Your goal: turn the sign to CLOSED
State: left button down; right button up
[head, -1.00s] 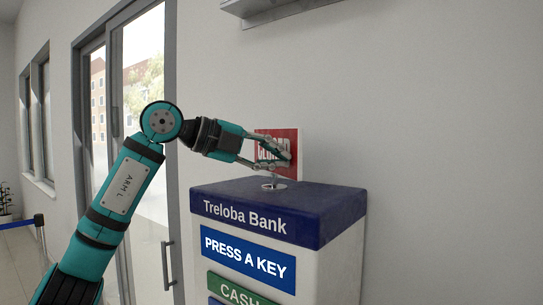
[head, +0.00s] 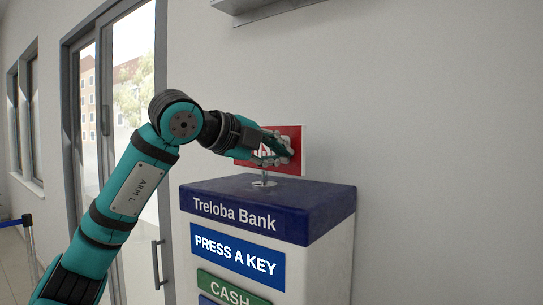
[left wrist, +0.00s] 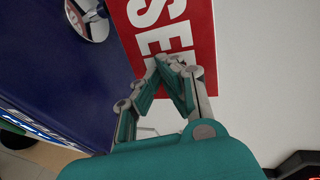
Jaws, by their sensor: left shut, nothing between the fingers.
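The red sign (head: 295,138) with white letters stands on a small round metal base (head: 262,181) on top of the kiosk. In the left wrist view the sign (left wrist: 200,62) fills the upper middle, with the letters "SE" readable and the rest cut off or hidden. My left gripper (head: 285,153) is in front of the sign and covers much of its lettering in the head view. In the left wrist view its fingertips (left wrist: 167,62) are together, empty, and close to the sign's face. I cannot tell whether they touch it. My right gripper is not in view.
The kiosk's dark blue top (head: 325,193) carries the sign; its front reads Treloba Bank, with a PRESS A KEY panel (head: 236,254) below. A glass door (head: 135,90) is to the left. A grey shelf-like fixture (head: 270,10) is on the wall above.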

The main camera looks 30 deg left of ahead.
pick_arm(q)
jog(key=shift+w+d+f+n+y, duration=0.1)
jog(key=shift+w+d+n+y, duration=0.2)
jog(key=shift+n+y, duration=0.15)
jog(key=shift+w+d+b, duration=0.3)
jog(key=shift+w+d, duration=0.05)
jog(key=shift+w, duration=0.2)
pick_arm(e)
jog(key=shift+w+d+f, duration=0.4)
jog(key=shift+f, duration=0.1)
pick_arm(q)
jog(key=shift+a, duration=0.15)
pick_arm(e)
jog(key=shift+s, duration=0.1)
